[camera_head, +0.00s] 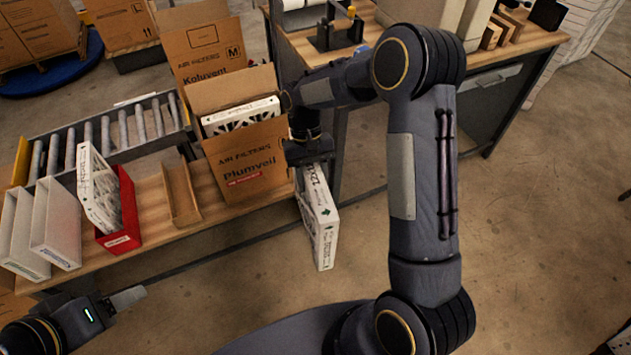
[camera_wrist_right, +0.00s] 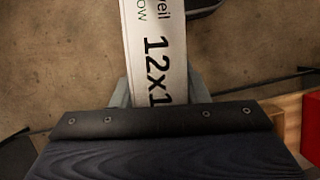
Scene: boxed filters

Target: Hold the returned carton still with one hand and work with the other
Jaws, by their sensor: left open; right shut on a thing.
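An open brown carton (camera_head: 238,165) marked "Air Filters Plumveil" stands upright on the wooden bench. A white-framed filter (camera_head: 240,117) shows in its open top. My right gripper (camera_head: 307,155) is beside the carton's right side, shut on another white filter (camera_head: 322,225). That filter hangs tilted past the bench's right end, over the floor. In the right wrist view the held filter (camera_wrist_right: 160,50) sits between the two fingers, its "12x1" print showing. My left gripper (camera_head: 128,298) is open and empty at the lower left, in front of the bench and away from the carton.
A wooden tray (camera_head: 181,193) lies between bin and carton. A roller conveyor (camera_head: 105,130) and a "Koluvent" carton (camera_head: 205,50) are behind. A second bench (camera_head: 480,60) stands back right.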

